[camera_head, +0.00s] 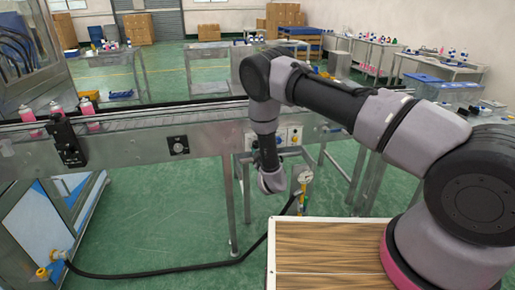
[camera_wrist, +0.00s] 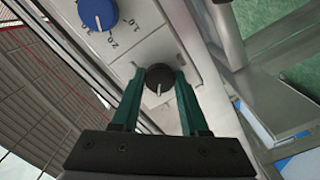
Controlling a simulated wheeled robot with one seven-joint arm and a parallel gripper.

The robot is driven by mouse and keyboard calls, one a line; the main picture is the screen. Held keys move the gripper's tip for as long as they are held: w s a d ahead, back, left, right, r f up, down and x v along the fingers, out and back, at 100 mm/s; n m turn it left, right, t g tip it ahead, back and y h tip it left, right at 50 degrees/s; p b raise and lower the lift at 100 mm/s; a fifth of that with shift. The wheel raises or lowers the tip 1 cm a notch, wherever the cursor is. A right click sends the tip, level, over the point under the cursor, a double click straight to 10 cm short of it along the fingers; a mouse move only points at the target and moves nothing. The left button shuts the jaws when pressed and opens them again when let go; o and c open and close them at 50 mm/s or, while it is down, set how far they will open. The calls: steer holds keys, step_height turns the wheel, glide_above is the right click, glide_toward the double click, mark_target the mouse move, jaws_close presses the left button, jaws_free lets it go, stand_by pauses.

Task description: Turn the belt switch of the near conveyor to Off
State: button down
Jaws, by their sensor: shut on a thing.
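The near conveyor (camera_head: 120,155) runs along the left and middle of the head view. A light control panel (camera_head: 294,133) is on its side, partly hidden behind my arm. In the wrist view, a small black rotary knob (camera_wrist: 159,76) with a pale pointer line sits on the light panel. My gripper (camera_wrist: 158,92) has its green fingers on either side of this knob and is shut on it. The pointer line points toward the bottom of the wrist view. I cannot read markings beside the black knob. My arm hides the grip in the head view.
A blue knob (camera_wrist: 97,13) with printed marks is close by on the panel. Another dark switch plate (camera_head: 178,145) is farther left on the conveyor. A gauge (camera_head: 304,176) and black hose (camera_head: 170,270) are below.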

steer(key=shift+c, duration=2.1)
jaws_free()
steer(key=v, duration=1.1)
